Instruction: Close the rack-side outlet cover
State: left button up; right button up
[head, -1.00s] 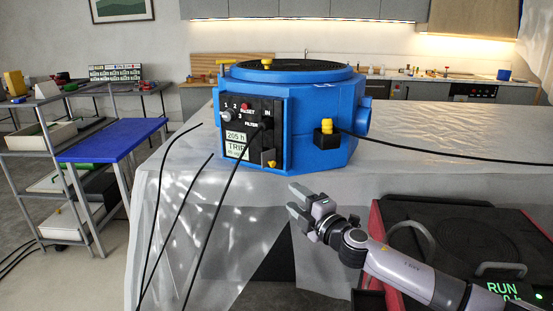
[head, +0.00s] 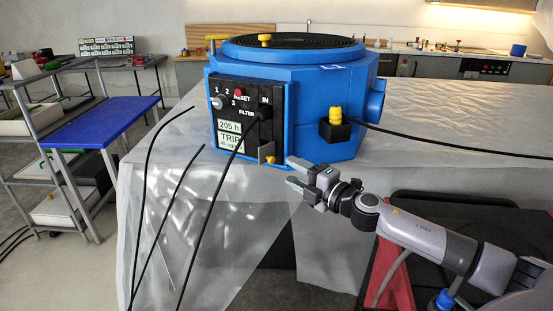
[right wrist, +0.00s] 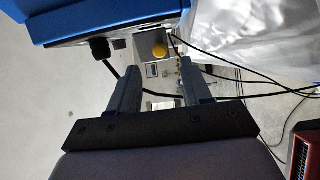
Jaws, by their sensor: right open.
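The blue machine (head: 312,105) stands on the sheet-covered table. Its black front panel (head: 243,95) faces me, with dials, a reset button and a display. A small grey plate (head: 263,148) with a yellow knob (head: 271,159) is at the panel's lower right corner. I cannot tell for certain whether it is the outlet cover. My right gripper (head: 297,174) is open and empty, just right of and below that plate. In the right wrist view, the knob (right wrist: 160,50) and plate (right wrist: 145,43) show beyond and between the fingertips (right wrist: 158,70), apparently untouched. My left gripper is out of view.
Black cables (head: 228,165) hang from the panel and drape past the table front. A rack with a blue shelf (head: 95,125) stands left. A red-edged dark case (head: 395,270) is below my right arm.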

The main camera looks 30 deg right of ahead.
aim_at(273, 161)
jog(key=shift+p+x, duration=0.5)
jog(key=shift+x, duration=2.85)
jog(key=shift+a, duration=0.1)
grip_shut()
